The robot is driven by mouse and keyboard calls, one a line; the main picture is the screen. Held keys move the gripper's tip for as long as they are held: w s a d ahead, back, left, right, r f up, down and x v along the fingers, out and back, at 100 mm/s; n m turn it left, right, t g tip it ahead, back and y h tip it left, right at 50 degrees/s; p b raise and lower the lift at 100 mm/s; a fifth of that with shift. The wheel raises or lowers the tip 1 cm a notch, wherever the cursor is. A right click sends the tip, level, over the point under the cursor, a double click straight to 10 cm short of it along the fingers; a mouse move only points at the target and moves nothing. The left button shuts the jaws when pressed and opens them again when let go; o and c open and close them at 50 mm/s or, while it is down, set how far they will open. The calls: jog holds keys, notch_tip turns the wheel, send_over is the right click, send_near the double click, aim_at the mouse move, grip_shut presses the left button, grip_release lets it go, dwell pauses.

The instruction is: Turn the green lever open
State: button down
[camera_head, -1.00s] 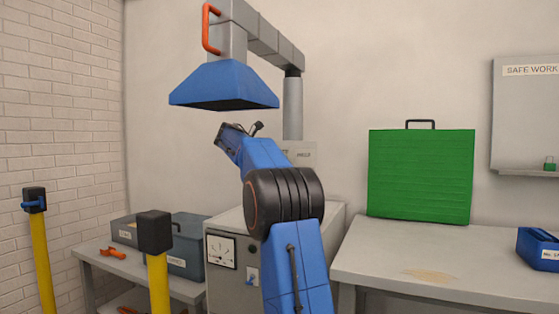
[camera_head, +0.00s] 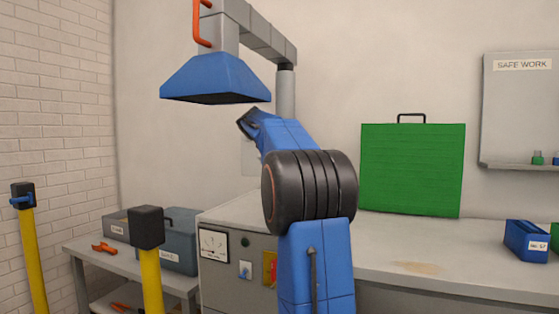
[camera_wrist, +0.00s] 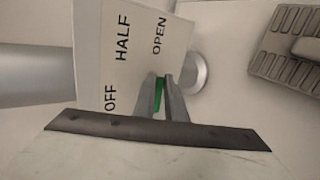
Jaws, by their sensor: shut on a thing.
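The green lever (camera_wrist: 158,94) shows as a short green strip between my fingers in the wrist view. My gripper (camera_wrist: 165,80) is shut on it. Behind it is a pale label plate (camera_wrist: 140,38) printed OFF, HALF and OPEN. The lever lies below the word OPEN in the picture and right of OFF. Its pivot and most of its length are hidden by my fingers. In the head view my arm hides the lever and the gripper.
A blue extraction hood (camera_head: 215,80) hangs above my arm from a grey duct (camera_head: 265,38). A grey cabinet (camera_head: 225,268) with a gauge stands below. A large green case (camera_head: 412,170) and a blue bin (camera_head: 526,240) stand on the right bench (camera_head: 450,260).

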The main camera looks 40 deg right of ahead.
jog(key=shift+f+m+t, duration=0.2)
jog(key=shift+m+t, duration=0.1)
dwell(0.4)
jog(key=c, duration=2.1)
grip_release()
jog(key=s+a, duration=0.3)
jog(key=a, duration=0.3)
jog(key=s+a+r, duration=0.1)
jog(key=s+a, duration=0.1)
jog(key=a, duration=0.5)
jog(key=shift+s+a+r, duration=0.2)
jog(key=shift+s+r, duration=0.1)
jog(key=shift+s, duration=0.1)
